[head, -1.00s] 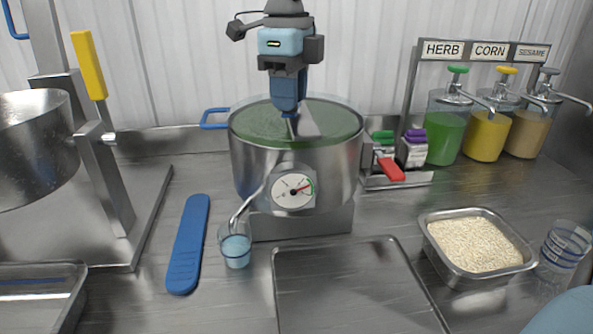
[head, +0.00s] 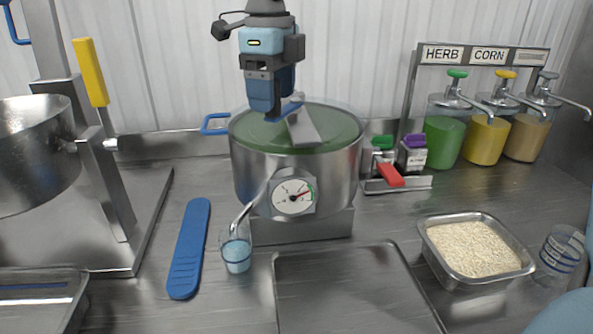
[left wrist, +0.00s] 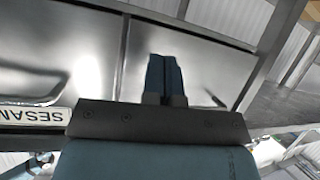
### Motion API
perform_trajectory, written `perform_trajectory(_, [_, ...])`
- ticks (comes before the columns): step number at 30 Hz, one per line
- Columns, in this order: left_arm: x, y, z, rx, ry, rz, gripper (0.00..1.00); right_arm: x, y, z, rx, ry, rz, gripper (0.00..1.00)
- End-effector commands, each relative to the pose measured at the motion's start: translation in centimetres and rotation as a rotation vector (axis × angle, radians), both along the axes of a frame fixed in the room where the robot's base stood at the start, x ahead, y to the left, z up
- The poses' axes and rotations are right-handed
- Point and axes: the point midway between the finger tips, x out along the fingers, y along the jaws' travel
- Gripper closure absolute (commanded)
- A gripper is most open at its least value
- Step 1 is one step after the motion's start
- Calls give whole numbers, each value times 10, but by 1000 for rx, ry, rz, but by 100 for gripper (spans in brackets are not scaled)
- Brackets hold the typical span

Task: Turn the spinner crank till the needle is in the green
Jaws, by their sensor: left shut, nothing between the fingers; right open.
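The spinner (head: 344,172) is a steel pot with a clear lid and green contents, at the middle of the head view. Its grey crank arm (head: 304,130) lies on top. The white dial (head: 293,196) on its front has a green arc at the right; the red needle points right and slightly up, close to that arc, but too small to tell if inside. My right gripper (head: 278,110) is open over the lid, by the crank's far end; whether it touches is unclear. My left gripper (left wrist: 163,78) is shut and empty in the left wrist view.
A small blue cup (head: 237,257) stands under the spout. A blue strip (head: 188,250) lies left of it. A flat tray (head: 345,295) is in front, a rice pan (head: 432,257) at right. Labelled pump dispensers (head: 484,139) stand at the back right.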

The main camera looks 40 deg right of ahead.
Motion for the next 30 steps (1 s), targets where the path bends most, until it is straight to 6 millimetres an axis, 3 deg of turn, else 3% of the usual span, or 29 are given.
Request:
perform_trajectory(3, [0, 0, 14, -1, 0, 0, 100, 0, 0, 20, 0, -2, 0, 32])
perform_trajectory(18, [0, -1, 52, -2, 0, 0, 100, 0, 0, 78, 0, 0, 0, 32])
perform_trajectory(30, [0, -1, 52, -2, 0, 0, 100, 0, 0, 80, 0, 0, 0, 32])
